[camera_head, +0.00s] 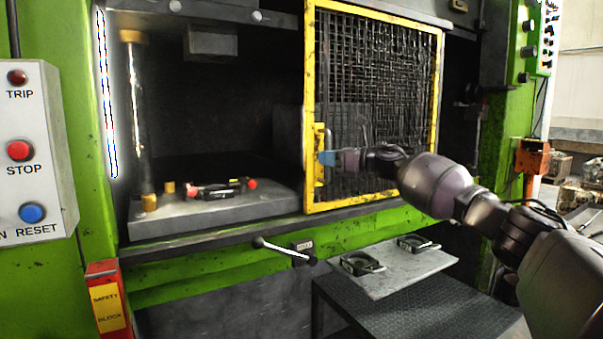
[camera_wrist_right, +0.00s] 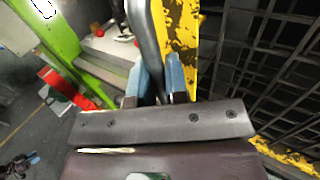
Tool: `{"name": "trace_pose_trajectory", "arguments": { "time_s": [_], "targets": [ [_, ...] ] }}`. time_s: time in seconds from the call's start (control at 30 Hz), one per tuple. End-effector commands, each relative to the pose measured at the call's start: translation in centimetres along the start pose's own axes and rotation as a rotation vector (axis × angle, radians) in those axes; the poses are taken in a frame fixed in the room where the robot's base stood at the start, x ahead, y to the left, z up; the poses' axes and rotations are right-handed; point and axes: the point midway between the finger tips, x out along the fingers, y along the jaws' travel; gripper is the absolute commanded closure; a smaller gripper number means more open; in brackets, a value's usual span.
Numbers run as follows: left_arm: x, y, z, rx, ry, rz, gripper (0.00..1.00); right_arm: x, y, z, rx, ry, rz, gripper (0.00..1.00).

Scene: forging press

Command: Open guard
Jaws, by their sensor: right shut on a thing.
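The guard (camera_head: 375,95) is a black mesh panel in a yellow frame. It covers the right part of the press opening, and the left part is uncovered. In the right wrist view the blue fingers (camera_wrist_right: 158,78) are on either side of a grey bar (camera_wrist_right: 146,35) of the handle, in front of the yellow frame (camera_wrist_right: 181,40). It is shut on the handle. My left gripper is out of view.
Inside the opening, a die block (camera_head: 210,212) carries a small part with red ends (camera_head: 222,187). A lever (camera_head: 284,249) with a dark knob sticks out below. A plate (camera_head: 395,270) with two small dark parts lies front right. A control box (camera_head: 30,155) stands left.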

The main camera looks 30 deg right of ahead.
Motion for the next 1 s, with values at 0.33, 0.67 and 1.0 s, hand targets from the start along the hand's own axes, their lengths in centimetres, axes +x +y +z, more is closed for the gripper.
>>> {"name": "trace_pose_trajectory", "arguments": {
  "time_s": [0.33,0.67,1.0],
  "targets": [
    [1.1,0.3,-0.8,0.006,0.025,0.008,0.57,-1.7,-2.7,-0.1,0.000,0.001,-0.001,1.00],
    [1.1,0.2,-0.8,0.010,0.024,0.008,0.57,-1.9,-2.8,0.2,-0.001,-0.001,-0.001,1.00],
    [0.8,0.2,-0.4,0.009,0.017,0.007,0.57,-1.8,-2.7,0.1,-0.001,-0.001,0.000,0.61]
  ]
}}
